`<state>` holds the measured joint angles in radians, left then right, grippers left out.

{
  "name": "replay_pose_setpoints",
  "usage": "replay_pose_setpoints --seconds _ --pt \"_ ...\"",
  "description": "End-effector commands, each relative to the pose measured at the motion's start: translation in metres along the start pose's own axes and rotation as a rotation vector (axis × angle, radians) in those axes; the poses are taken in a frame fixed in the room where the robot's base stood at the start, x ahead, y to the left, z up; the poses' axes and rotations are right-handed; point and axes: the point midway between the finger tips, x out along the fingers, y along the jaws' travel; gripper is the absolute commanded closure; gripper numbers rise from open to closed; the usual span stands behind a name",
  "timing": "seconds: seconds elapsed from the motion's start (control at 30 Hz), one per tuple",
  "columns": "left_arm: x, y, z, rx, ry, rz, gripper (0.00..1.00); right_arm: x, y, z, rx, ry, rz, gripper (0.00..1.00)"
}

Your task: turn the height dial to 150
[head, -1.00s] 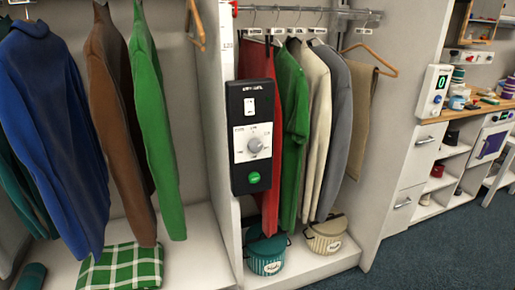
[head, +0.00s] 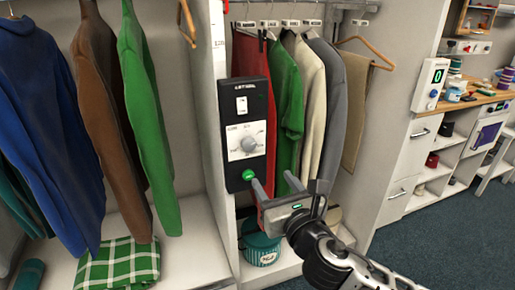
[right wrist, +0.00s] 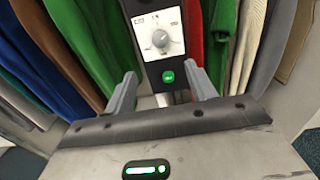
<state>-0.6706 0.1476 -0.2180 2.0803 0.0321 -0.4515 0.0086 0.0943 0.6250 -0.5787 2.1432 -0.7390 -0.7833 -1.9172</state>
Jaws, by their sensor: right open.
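The height dial (head: 248,144) is a grey round knob on a white plate, set in a black control panel (head: 233,173) on the wardrobe's upright divider. A white switch (head: 242,104) is above it and a green button (head: 249,175) below it. In the right wrist view the dial (right wrist: 160,38) is at the top centre, its scale markings too small to read. My right gripper (head: 273,184) is open and empty, below and right of the dial. In the right wrist view its fingers (right wrist: 160,90) are spread, with the green button between and beyond them. My left gripper is not in view.
Hanging clothes flank the panel: a green shirt (head: 150,120) to the left, a red garment (head: 273,120) close on the right. A teal basket (head: 262,248) stands below. A separate white box with a green digit (head: 433,85) is on the right.

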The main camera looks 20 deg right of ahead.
Motion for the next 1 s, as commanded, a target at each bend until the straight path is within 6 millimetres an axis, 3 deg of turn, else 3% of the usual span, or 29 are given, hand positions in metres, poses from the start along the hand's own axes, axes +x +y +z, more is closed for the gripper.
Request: replay_pose_setpoints --seconds 0.4,0.6,0.8,1.0 --pt "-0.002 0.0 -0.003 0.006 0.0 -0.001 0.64 0.089 -0.001 0.001 0.006 -0.001 -0.003 0.44" --pt "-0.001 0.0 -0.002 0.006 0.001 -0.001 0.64 0.124 -0.001 0.0 0.008 0.001 -0.003 0.44" --pt "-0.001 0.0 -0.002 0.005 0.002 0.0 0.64 0.141 -0.001 -0.001 0.007 0.002 -0.002 0.44" --pt "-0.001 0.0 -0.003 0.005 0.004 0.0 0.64 0.144 -0.001 0.0 0.007 0.001 -0.001 0.44"
